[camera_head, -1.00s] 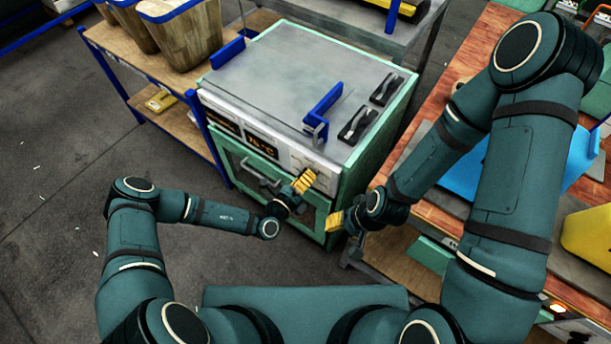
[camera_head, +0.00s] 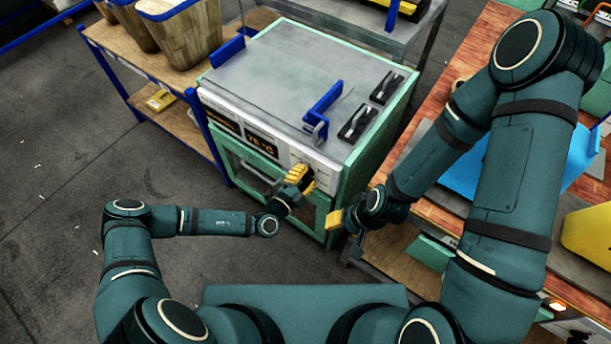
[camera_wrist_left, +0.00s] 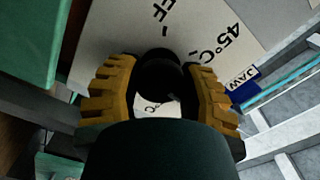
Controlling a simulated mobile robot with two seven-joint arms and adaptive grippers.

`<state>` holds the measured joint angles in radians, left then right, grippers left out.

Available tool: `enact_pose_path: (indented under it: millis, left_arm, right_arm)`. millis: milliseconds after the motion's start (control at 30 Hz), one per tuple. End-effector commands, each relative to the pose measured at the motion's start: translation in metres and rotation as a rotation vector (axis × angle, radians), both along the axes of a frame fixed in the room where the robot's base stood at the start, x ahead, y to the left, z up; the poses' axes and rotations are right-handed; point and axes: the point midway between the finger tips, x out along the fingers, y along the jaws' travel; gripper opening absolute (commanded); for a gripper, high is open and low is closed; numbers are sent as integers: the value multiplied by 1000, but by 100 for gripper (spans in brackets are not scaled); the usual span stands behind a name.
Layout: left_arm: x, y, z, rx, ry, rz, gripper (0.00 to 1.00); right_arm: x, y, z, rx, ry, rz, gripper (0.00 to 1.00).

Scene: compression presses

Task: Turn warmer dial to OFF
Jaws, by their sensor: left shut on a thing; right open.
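The warmer (camera_head: 285,85) is a box with a grey top, mint-green edges and a white front panel. Its black dial (camera_wrist_left: 157,75) sits on a pale plate (camera_wrist_left: 115,45) printed "45°C" and a partly covered word ending in "FF". My left gripper (camera_head: 301,175) is at the right part of the front panel. In the left wrist view the yellow fingers of this gripper (camera_wrist_left: 158,95) close around the dial from both sides. The dial's pointer is not clear. My right gripper (camera_head: 336,219) is right of and below the left one, near the warmer's lower right corner, away from the dial.
Blue brackets (camera_head: 322,108) and black clamps (camera_head: 357,123) stand on the warmer's top. A wooden shelf with bins (camera_head: 182,35) is at left. A wooden bench (camera_head: 480,50) is close at right. The floor at left is clear.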

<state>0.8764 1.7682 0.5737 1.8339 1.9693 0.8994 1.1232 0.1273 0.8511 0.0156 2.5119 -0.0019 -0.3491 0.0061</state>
Motion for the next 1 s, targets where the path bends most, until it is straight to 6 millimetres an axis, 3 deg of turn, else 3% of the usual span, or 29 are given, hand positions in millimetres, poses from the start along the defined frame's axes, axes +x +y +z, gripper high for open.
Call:
enact_pose_path:
  millis: [1000]
  left_arm:
    - [0,1,0,-782,569,-2,5]
  right_arm:
    - [3,0,-28,-1,-8,0,47]
